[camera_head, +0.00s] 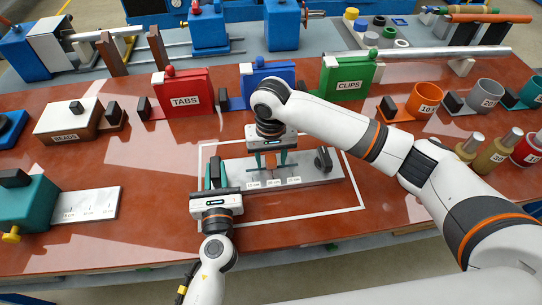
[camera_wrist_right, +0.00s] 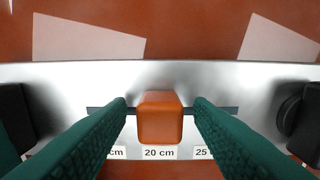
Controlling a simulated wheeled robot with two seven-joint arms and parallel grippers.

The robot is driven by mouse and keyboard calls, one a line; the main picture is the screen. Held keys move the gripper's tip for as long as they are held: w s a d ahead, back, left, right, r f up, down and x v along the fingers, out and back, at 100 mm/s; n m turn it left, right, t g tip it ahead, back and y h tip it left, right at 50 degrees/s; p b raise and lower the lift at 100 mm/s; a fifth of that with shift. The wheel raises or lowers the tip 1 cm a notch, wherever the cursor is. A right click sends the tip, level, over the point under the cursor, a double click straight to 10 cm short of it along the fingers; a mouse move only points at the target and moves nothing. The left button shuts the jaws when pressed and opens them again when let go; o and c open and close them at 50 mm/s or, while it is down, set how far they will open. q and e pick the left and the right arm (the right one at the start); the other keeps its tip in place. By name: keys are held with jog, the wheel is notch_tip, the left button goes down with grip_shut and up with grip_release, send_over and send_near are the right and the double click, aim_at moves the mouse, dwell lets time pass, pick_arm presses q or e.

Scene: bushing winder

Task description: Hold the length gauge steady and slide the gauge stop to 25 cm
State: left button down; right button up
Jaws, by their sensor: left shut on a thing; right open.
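The length gauge (camera_head: 325,169) is a silver bar lying inside a white outline on the red-brown table; its metal face fills the right wrist view (camera_wrist_right: 75,80). It carries 15, 20 and 25 cm labels. The orange gauge stop (camera_wrist_right: 160,118) sits in its slot at the 20 cm label (camera_wrist_right: 159,153). My left gripper (camera_head: 215,174) is shut on the black block at the gauge's left end, partly hidden by the fingers. My right gripper (camera_wrist_right: 160,102) is open, with one finger on each side of the stop and a visible gap to each.
A black knob (camera_head: 323,160) stands at the gauge's right end. Behind are a red TABS box (camera_head: 183,92), a blue box and a green CLIPS box (camera_head: 348,77). A teal block with a scale plate (camera_head: 92,204) lies at left. Cups and cylinders stand at right.

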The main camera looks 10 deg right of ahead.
aim_at(292, 163)
jog(key=shift+f, duration=0.1)
grip_shut()
jog(key=d, duration=0.5)
jog(key=shift+d, duration=0.35)
pick_arm(q)
jog(key=shift+a, duration=0.1)
pick_arm(e)
grip_release()
jog(key=shift+a, duration=0.1)
notch_tip(292, 163, up, 12)
dwell(0.4)
